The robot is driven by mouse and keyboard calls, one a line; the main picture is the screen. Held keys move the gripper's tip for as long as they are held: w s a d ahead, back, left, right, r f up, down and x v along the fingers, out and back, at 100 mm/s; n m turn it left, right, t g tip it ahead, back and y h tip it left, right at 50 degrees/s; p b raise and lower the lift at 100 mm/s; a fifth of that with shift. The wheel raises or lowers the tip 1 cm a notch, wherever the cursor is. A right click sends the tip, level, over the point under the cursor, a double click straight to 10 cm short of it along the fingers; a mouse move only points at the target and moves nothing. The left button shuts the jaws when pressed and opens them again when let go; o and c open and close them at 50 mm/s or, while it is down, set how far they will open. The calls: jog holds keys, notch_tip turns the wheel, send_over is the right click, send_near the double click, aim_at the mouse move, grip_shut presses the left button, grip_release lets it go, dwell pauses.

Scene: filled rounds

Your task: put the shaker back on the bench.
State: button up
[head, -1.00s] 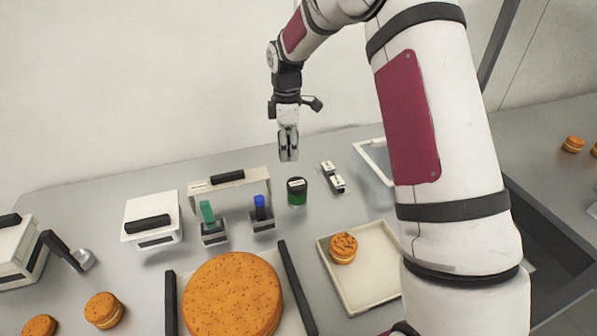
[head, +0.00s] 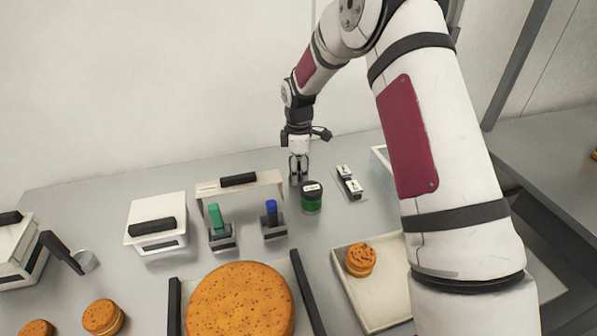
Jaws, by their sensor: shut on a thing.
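My gripper (head: 299,178) is low over the back of the bench (head: 185,183), pointing down. I cannot tell whether the held thing touches the bench.
Left of my gripper stand a pale rack (head: 262,181) and two stands with a green handle (head: 215,216) and a blue handle (head: 271,211). A tray (head: 372,310) with a filled round (head: 361,260) is in front.

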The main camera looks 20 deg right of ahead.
jog(key=shift+f, duration=0.4)
jog(key=o, duration=1.2)
jog(key=shift+r, duration=0.1)
